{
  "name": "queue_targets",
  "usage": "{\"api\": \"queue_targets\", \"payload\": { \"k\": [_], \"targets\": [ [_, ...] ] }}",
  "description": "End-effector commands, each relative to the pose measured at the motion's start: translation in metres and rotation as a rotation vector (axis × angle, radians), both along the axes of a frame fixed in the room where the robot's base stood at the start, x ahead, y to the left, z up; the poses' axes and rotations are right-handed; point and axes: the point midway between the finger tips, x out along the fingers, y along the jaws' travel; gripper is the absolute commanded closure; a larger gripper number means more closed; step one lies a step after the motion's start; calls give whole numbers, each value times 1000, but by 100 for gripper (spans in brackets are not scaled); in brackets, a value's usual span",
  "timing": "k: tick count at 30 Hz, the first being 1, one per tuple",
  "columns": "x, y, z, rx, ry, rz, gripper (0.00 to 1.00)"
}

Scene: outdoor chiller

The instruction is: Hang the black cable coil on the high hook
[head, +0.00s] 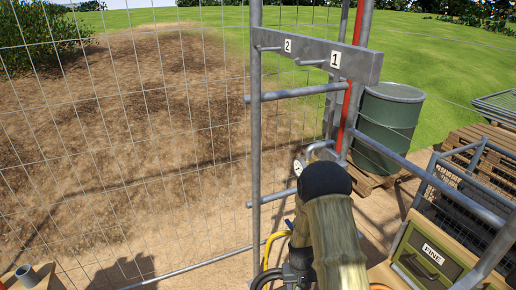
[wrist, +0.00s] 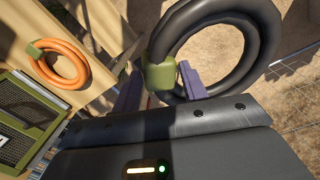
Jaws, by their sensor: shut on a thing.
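In the wrist view the black cable coil (wrist: 222,18) has a green band (wrist: 161,75). My gripper (wrist: 160,78) is shut on that band, with a purple finger on each side, and the coil stands out beyond the fingers. In the head view my arm hides most of the gripper and the coil. Two metal hooks, hook 2 (head: 268,48) and hook 1 (head: 310,62), stick out from a grey rail with number labels on an upright frame. Both are empty. They sit well above my gripper in the picture.
An orange coil (wrist: 82,67) with a green band lies on a wooden surface in the wrist view. Crossbars (head: 290,95) run below the hook rail. A wire fence (head: 150,130) stands behind. A green drum (head: 388,125) and a green labelled case (head: 430,255) are at right.

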Motion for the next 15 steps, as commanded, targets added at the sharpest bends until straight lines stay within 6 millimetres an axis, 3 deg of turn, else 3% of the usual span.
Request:
{"api": "queue_targets", "payload": {
  "k": [1, 15],
  "targets": [
    [0, 0, -22, 0, -1, 0, 100],
    [1, 0, -112, 0, -2, -1, 100]
  ]
}}
